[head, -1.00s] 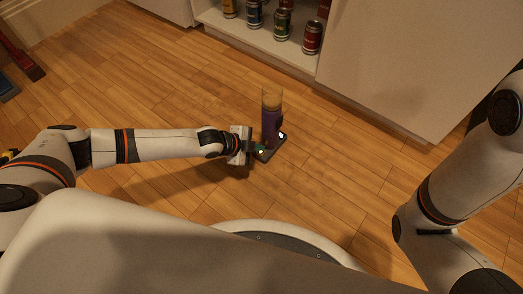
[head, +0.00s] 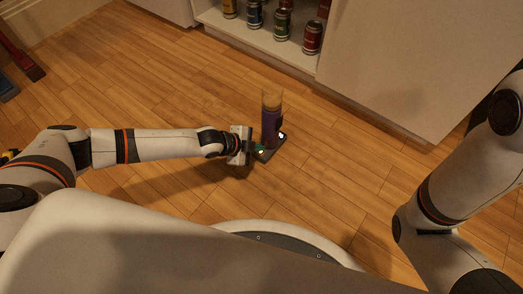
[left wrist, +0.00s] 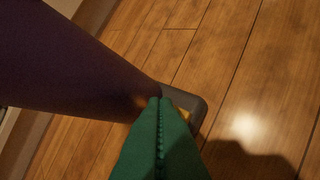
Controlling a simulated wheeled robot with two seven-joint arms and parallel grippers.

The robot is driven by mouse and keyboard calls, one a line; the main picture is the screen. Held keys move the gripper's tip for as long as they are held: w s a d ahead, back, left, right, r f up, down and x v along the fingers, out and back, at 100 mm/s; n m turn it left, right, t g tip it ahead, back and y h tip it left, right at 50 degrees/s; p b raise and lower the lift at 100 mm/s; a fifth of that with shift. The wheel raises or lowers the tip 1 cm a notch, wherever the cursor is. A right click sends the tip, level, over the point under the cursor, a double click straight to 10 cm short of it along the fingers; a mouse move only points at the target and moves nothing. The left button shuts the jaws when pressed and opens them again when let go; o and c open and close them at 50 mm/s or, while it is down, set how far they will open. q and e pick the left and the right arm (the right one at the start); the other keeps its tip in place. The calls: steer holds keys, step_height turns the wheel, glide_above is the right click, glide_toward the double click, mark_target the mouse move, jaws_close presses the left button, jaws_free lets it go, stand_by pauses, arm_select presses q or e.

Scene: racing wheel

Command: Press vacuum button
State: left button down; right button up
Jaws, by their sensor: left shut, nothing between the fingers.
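The vacuum (head: 271,126) is a purple cylinder with a clear top, standing upright on a dark base (head: 268,154) on the wooden floor. A small bright white spot (head: 282,135) shows on its right side. My left gripper (head: 259,151) is shut and empty, with its tips low at the vacuum's left side. In the left wrist view the green fingers (left wrist: 160,100) are pressed together, beside the purple body (left wrist: 75,65) and over the grey base (left wrist: 188,102). A yellow patch (left wrist: 185,114) shows partly behind the fingertips. Contact cannot be told. My right gripper is out of view.
An open cabinet shelf (head: 258,33) with several cans, including a red can (head: 312,38), stands at the back. A pale cabinet panel (head: 400,60) is at the back right. Red and blue objects (head: 20,60) lie at the far left. The floor around the vacuum is clear.

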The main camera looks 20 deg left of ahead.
arm_select(q)
steer(key=shift+f, duration=0.1)
stand_by(0.4)
steer(key=shift+f, duration=0.35)
stand_by(0.3)
steer(key=shift+r+p, duration=0.45)
steer(key=shift+p, duration=0.1)
